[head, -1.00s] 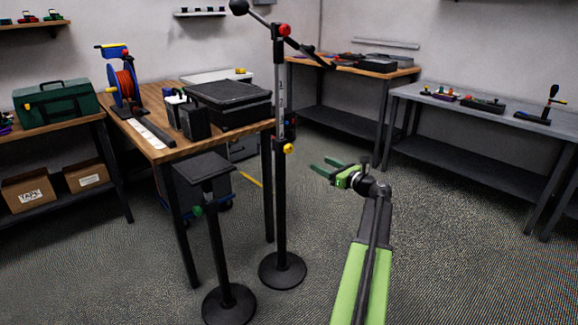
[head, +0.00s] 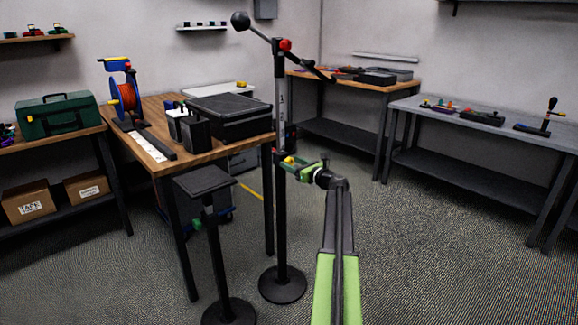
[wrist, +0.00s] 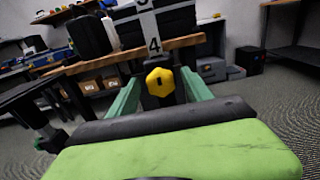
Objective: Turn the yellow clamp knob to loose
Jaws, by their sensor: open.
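The yellow clamp knob (head: 289,161) is on the upright black post (head: 281,220), low on its numbered scale. In the wrist view the knob (wrist: 159,82) is a yellow lobed knob just under the number 4. My gripper (head: 291,165) is open, its green fingers reaching left to the post at knob height. In the wrist view my gripper (wrist: 158,92) has one finger on each side of the knob, with visible gaps. I cannot tell how deep the knob sits between the fingertips.
A red knob (head: 285,45) and a ball-ended bar (head: 240,20) are at the post's top. A shorter stand with a black plate (head: 204,180) is left of the post. A wooden table (head: 150,165) with black cases stands behind. Open floor lies to the right.

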